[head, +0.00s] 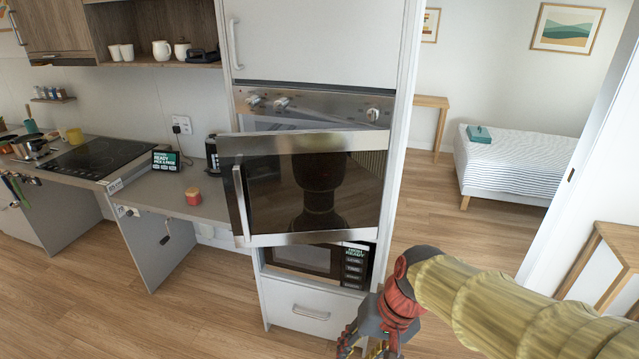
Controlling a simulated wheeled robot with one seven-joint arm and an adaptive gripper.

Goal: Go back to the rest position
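My gripper (366,342) is low in the head view, right of the white drawer front and cut off by the bottom edge. Its fingers show only in small part, so I cannot tell whether it is open or shut. My arm reaches in from the lower right corner. The oven door (312,187) stands partly open in front of the tall cabinet. Its metal handle (241,205) is on the left side, well apart from my gripper.
A microwave (307,260) sits below the oven, above a drawer (308,312). A counter (172,186) with a red pot (193,196) is at left. A wooden table (618,245) stands at right. Floor (200,305) is clear at lower left. A bed (520,160) is behind.

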